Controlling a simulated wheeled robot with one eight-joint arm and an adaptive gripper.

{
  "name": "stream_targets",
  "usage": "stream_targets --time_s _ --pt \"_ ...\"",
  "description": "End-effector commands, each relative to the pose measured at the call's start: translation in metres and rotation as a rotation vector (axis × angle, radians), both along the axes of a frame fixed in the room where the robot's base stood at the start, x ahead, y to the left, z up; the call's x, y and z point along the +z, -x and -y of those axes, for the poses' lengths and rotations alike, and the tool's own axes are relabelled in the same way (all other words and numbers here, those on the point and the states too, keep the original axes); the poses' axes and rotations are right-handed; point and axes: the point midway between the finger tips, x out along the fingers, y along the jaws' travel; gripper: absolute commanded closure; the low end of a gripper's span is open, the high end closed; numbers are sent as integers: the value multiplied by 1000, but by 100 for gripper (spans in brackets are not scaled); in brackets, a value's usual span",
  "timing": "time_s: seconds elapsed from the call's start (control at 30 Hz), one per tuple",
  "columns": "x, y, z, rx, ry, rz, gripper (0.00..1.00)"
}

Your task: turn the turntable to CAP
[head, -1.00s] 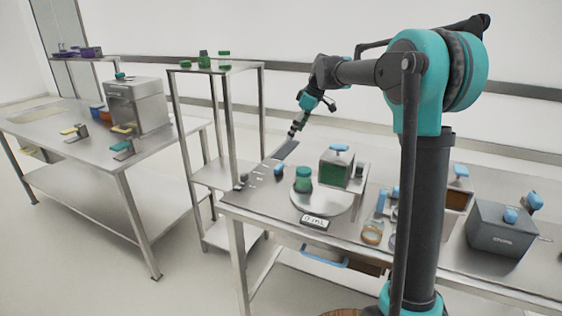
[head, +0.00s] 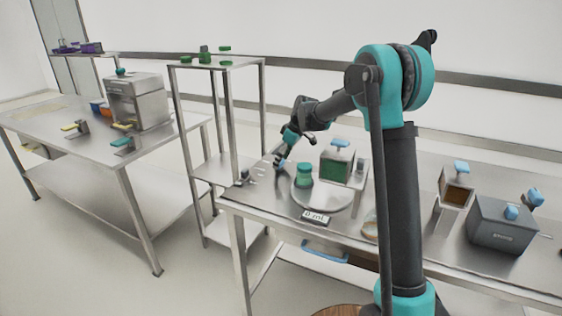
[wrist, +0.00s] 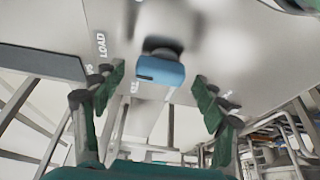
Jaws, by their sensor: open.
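The turntable (head: 335,203) is a pale round disc on the near table, with a green jar (head: 304,174) standing on its left side. A small blue-capped knob (wrist: 160,70) shows in the wrist view on the metal top, beside printed marks; one reads LOAD (wrist: 101,44), the others are cut off or blurred. My gripper (head: 280,162) is low over the table's left end, left of the turntable. In the wrist view my gripper is open, with one green-padded finger on each side of the blue knob. I cannot tell whether they touch it.
A green-filled box with a blue handle (head: 336,163) stands behind the turntable. A small label plate (head: 315,217) sits at its front. A metal shelf rack (head: 216,68) stands close on the left.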

Motion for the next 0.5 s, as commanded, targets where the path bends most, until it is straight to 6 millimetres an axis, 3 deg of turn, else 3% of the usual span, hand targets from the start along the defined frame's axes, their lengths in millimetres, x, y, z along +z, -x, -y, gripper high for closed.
stream_targets --time_s 0.37,0.5 --pt "-6 -1 -2 0 0 0 28" --pt "-6 -1 -2 0 0 0 43"
